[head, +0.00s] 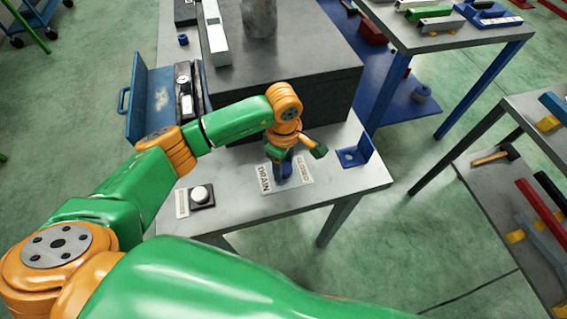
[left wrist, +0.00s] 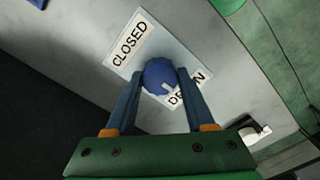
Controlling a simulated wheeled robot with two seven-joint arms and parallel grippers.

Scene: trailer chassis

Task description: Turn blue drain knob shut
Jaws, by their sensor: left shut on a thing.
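The blue drain knob (left wrist: 159,74) sits on a white plate between the labels CLOSED (left wrist: 129,43) and DRAIN (left wrist: 186,91). Its white pointer mark is on the side toward DRAIN, turned away from CLOSED. My left gripper (left wrist: 160,80) has its two blue fingers on either side of the knob and is shut on it. In the head view my left gripper (head: 287,170) reaches down over the plate (head: 265,190) and hides most of the knob. My right gripper does not show in either view.
A white round button (head: 200,194) on a dark base stands at the left of the grey table (head: 340,185). A blue bracket (head: 358,154) stands at the right. A dark box-like block (head: 335,98) rises behind. Another table with tools is at the far right.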

